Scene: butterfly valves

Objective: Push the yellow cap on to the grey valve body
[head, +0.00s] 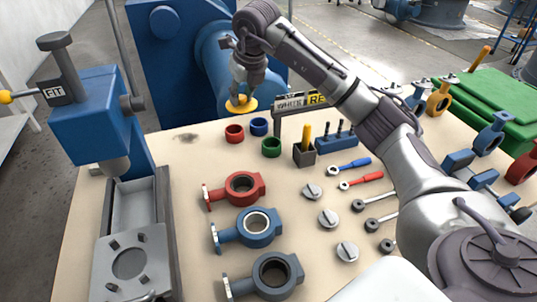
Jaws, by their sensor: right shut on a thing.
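The yellow cap (240,106) is a small round piece in the fingertips of my right gripper (241,93) at the back of the table. My right gripper is shut on it and points down. The cap appears raised above the table, but its exact height is hard to tell. The grey valve body (274,277) lies at the front of the table, with a round open bore and a stem pointing left. The cap is far behind it and apart from it. My left gripper does not show.
Red (234,134), blue (259,127) and green (271,147) rings stand near the cap. Red (239,189) and blue (253,227) valve bodies lie behind the grey one. A blue press (96,120) stands left. Tools and round plugs lie right.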

